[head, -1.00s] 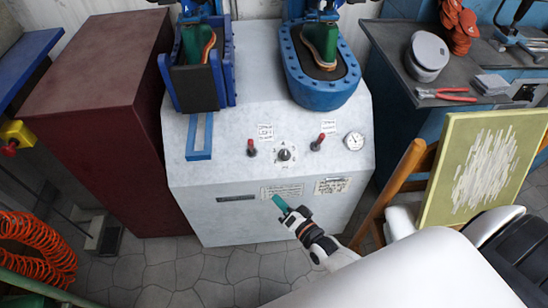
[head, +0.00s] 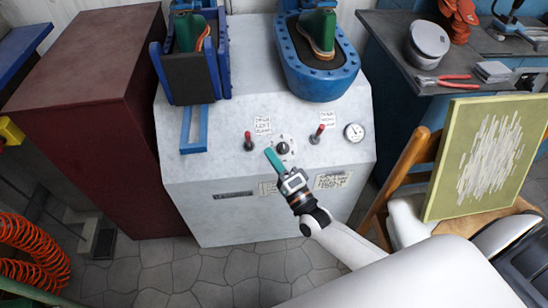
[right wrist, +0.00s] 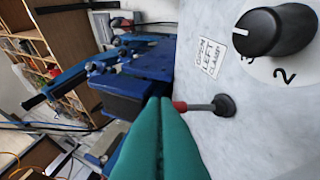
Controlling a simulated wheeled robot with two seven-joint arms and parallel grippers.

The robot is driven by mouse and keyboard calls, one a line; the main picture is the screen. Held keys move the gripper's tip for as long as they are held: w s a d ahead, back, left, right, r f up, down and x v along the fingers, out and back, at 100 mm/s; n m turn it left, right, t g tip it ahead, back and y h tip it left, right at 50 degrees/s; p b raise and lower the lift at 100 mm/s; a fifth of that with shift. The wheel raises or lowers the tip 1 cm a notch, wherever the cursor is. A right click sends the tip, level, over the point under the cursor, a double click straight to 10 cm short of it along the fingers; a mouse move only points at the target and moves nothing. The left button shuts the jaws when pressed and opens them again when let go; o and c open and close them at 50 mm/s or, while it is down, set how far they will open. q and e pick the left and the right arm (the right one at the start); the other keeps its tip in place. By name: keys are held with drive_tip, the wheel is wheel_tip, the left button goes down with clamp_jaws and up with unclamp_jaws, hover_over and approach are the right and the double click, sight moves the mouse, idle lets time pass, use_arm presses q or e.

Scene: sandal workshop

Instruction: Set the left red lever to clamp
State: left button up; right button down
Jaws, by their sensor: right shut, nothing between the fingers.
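The left red lever (head: 248,141) stands on the sloping white panel of the machine, its red tip pointing up in the head view. In the right wrist view, the lever (right wrist: 205,107) has a black base and grey shaft, and its red tip lies right beside my green fingertips. I cannot tell whether they touch. My right gripper (head: 270,153) is shut and empty, just right of and below the lever; its green fingers (right wrist: 162,105) are pressed together in the right wrist view. My left gripper is not in view.
A black knob (head: 283,148) sits close right of my fingers, with a second red lever (head: 317,134) and a gauge (head: 354,132) further right. A blue bracket (head: 194,130) is left of the lever. Blue shoe presses (head: 320,82) stand above. A chair holds a green board (head: 488,160).

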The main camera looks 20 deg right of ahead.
sight(248, 141)
drive_tip(key=x, duration=0.6)
drive_tip(key=shift+w, duration=0.35)
drive_tip(key=shift+a, duration=0.1)
